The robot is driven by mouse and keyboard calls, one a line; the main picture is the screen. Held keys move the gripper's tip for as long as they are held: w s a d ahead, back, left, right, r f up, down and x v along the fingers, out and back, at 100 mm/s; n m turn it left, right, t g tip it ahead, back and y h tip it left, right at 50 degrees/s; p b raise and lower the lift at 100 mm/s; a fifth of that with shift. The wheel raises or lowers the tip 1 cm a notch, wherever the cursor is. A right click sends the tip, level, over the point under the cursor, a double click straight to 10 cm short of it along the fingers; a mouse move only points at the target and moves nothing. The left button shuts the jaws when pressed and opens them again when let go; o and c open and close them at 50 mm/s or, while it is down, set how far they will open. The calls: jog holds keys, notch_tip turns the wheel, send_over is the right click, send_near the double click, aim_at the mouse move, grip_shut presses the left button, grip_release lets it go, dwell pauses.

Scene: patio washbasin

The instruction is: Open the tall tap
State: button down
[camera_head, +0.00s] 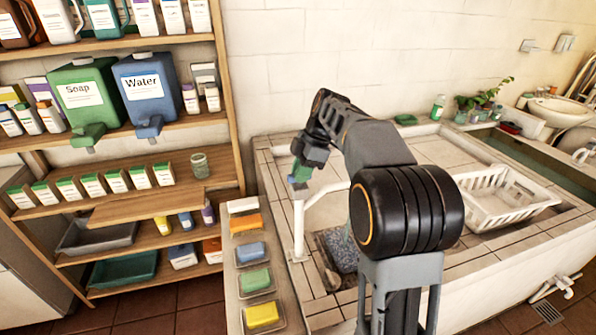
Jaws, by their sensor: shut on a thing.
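The tall tap (299,228) is a white upright pipe at the left end of the tiled basin. Its spout (326,191) reaches right over the left basin. My gripper (300,181) points down at the top of the pipe and is shut on the tap's handle there. The fingers and a small teal-green part overlap at this spot, so the handle's exact shape and turn are hard to make out. My arm hides part of the left basin, and I cannot tell whether water runs from the spout.
A narrow ledge (236,312) with a row of coloured soaps and sponges stands left of the basin. Wooden shelves (120,132) with jugs and boxes fill the left. A white basket (497,213) sits on the right of the basin. My arm crosses the middle.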

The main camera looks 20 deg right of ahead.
dwell(0.5)
jog(key=c, duration=1.1)
grip_release()
jog(key=shift+o, duration=0.2)
jog(key=shift+r, duration=0.1)
jog(key=p+v, duration=0.1)
jog(key=v, duration=1.2)
jog(key=shift+r+p, duration=0.3)
jog(key=shift+p, duration=0.05)
